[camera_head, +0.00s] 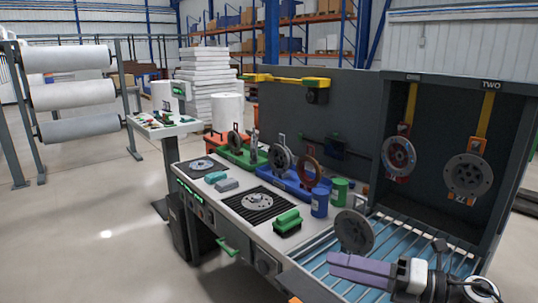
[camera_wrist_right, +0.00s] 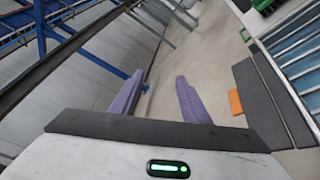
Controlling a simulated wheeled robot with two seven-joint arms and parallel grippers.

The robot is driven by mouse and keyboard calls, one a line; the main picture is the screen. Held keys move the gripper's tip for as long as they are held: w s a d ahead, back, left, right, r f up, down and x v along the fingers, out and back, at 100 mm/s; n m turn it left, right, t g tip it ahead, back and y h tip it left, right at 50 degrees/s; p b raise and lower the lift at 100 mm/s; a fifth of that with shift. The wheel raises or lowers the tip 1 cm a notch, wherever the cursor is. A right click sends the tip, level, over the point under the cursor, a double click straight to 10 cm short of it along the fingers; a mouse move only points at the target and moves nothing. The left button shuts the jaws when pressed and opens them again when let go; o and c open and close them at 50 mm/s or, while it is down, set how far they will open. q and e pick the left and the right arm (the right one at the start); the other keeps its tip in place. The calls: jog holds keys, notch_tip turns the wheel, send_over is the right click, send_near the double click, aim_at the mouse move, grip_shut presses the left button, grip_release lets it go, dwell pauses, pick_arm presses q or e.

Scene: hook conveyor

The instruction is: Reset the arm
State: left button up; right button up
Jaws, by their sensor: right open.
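My right gripper (camera_head: 345,267) shows at the lower right of the head view, over the front of the blue roller conveyor (camera_head: 310,253). Its purple fingers point left. In the right wrist view the two fingers (camera_wrist_right: 160,88) are spread, with only floor between them. A grey metal disc (camera_head: 354,231) is upright just behind the fingers in the head view; I cannot tell how far apart they are. Two more discs, one with a red ring (camera_head: 399,155) and one grey (camera_head: 467,175), hang on yellow straps in the dark bay. My left gripper is not in view.
The bench (camera_head: 232,203) carries flat discs, a green block (camera_head: 288,220), blue (camera_head: 319,204) and green (camera_head: 339,190) cylinders, and trays of upright discs. A side table (camera_head: 165,128) stands behind. Open floor (camera_head: 90,220) lies to the left.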

jog(key=s+d+f+m+t+h, duration=0.1)
jog(key=s+f+m+t+h, duration=0.35)
jog(key=f+m, duration=0.7)
jog(key=s+d+f+m+t+h, duration=0.1)
jog(key=s+f+m+t+h, duration=0.2)
jog(key=s+f+m+h, duration=0.75)
jog(key=s+a+f+m+g+y, duration=0.1)
jog(key=s+f+m+g+y, duration=0.1)
jog(key=s+f+m+g, duration=0.5)
jog(key=s+f+m, duration=0.4)
jog(key=s, duration=0.1)
jog(key=shift+a+f+m, duration=0.15)
jog(key=shift+a+m, duration=0.05)
jog(key=shift+m, duration=0.2)
